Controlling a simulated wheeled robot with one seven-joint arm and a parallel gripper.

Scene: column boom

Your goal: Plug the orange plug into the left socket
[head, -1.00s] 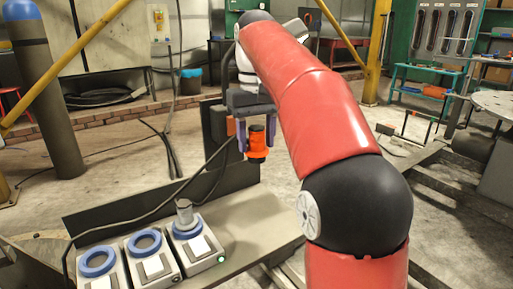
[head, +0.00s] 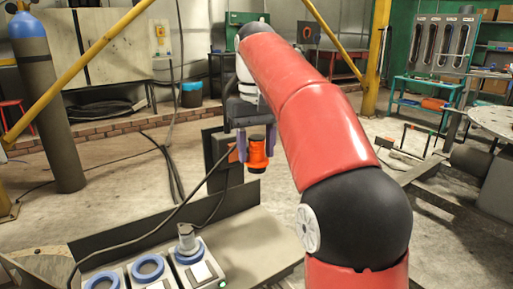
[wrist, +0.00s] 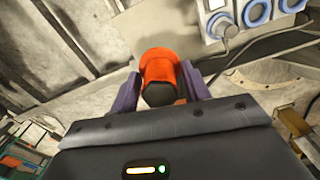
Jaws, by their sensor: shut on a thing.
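The orange plug (head: 257,158) is held upright between the purple fingers of my gripper (head: 257,146), shut on it, high above the bench. The plug's dark end and orange body also show in the wrist view (wrist: 160,68) between the fingers. Three blue-ringed sockets stand in a row at the bottom left of the head view. The left socket (head: 103,275) is empty and cut by the bottom edge. My gripper is well up and to the right of it, apart from it. In the wrist view the sockets are at the top right.
The middle socket (head: 148,259) is empty. A grey plug (head: 186,236) stands in the right socket. A dark cable (head: 157,227) runs across the upright panel (head: 130,235) behind the sockets. The bench top (head: 250,245) right of them is clear.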

